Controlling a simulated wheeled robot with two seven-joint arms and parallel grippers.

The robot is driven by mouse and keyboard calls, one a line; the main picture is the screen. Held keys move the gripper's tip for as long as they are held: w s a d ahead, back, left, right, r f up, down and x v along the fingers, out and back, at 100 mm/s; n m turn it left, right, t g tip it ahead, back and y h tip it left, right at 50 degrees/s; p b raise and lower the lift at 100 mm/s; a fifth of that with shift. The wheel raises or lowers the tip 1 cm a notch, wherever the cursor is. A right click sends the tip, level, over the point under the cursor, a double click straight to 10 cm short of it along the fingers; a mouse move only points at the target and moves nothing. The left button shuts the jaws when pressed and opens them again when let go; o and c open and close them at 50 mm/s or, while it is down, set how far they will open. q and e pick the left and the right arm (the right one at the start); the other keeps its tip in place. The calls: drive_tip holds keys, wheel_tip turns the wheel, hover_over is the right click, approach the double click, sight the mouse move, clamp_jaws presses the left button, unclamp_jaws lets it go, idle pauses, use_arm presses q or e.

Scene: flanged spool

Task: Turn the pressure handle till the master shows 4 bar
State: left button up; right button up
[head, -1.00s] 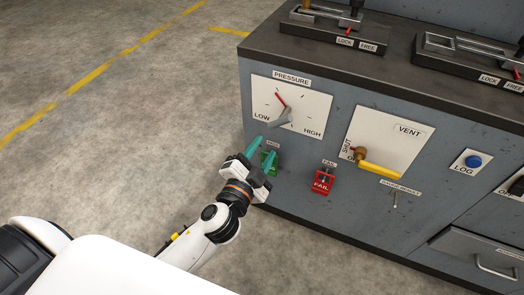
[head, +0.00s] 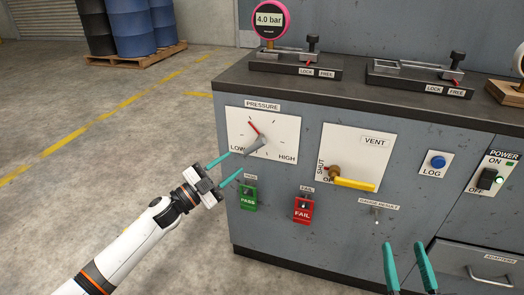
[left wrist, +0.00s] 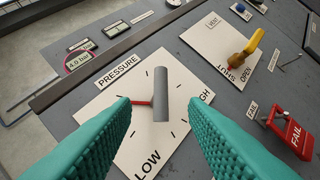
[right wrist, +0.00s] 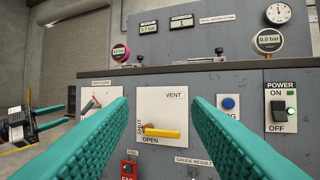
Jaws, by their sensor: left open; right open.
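The grey pressure handle (head: 258,149) with a red pointer sits on a white LOW–HIGH dial plate (head: 288,131) on the cabinet front. The pointer aims up and left. My left gripper (head: 235,164) is open just in front of the dial's lower left. In the left wrist view the handle (left wrist: 161,95) appears between its fingertips, with gaps on both sides. My right gripper (head: 403,246) is open and empty before the cabinet's lower right.
The yellow vent lever (head: 354,184) is right of the dial. Below are a green PASS tag (head: 248,196) and a red FAIL tag (head: 303,209). A blue LOG button (head: 438,162) and power switch (head: 487,178) are further right. Open floor lies left of the cabinet.

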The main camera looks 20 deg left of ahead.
sight(253, 149)
use_arm(q)
drive_tip(key=b+x, duration=0.1)
drive_tip(key=x, duration=1)
drive_tip(key=shift+b, duration=0.35)
drive_tip(key=shift+w+d+r, duration=0.1)
drive_tip(key=shift+w+d, duration=0.1)
drive_tip(key=shift+w, duration=0.1)
use_arm(e)
drive_tip(key=s+r+t+y, duration=0.1)
drive_tip(key=s+r+t, duration=0.2)
drive_tip(key=r+t, duration=0.2)
drive_tip(key=shift+r+y, duration=0.3)
drive_tip(key=shift+r, duration=0.1)
use_arm(q)
drive_tip(key=shift+c, duration=0.2)
